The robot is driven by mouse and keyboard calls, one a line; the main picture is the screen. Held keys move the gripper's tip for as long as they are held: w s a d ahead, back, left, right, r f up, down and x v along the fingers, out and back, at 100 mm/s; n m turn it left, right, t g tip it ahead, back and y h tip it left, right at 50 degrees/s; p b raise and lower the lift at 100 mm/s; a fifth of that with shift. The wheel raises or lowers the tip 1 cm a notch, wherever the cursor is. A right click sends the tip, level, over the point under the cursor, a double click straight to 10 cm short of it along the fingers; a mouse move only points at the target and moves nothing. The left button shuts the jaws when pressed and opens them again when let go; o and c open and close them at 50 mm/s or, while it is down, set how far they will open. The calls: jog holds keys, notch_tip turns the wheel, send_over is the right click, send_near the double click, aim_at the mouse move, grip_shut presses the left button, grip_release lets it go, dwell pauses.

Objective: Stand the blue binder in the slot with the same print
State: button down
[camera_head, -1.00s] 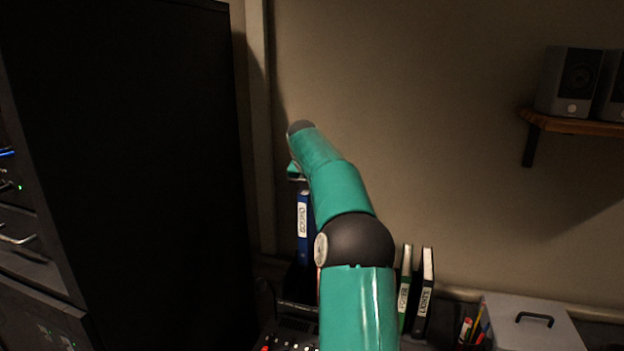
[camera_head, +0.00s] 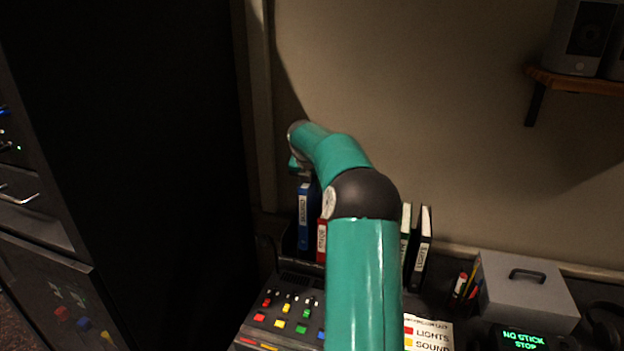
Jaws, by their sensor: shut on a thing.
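The blue binder (camera_head: 304,232) stands upright at the left end of the row of binders, its white spine label facing me. The label's letters are too small to read surely. My gripper (camera_head: 301,175) is above it, shut on its top edge; the fingers are mostly hidden behind my teal arm. The binder's lower end is down at a dark holder (camera_head: 289,243), just left of a red binder (camera_head: 321,241). I cannot tell whether it touches the holder's floor. The slot's print is not visible.
A green binder (camera_head: 405,225) and a black binder (camera_head: 422,250) stand right of my arm. A mixing desk (camera_head: 285,312) is in front. A grey box (camera_head: 527,290), pens (camera_head: 461,287) and a lit display (camera_head: 523,341) are at the right. A tall black cabinet (camera_head: 130,130) fills the left.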

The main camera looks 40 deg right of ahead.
jog(key=shift+f, duration=4.2)
jog(key=shift+d+f, duration=0.1)
jog(key=shift+f, duration=0.1)
jog(key=c, duration=1)
grip_release()
jog(key=shift+f, duration=0.1)
jog(key=shift+c, duration=0.2)
jog(key=v, duration=1.4)
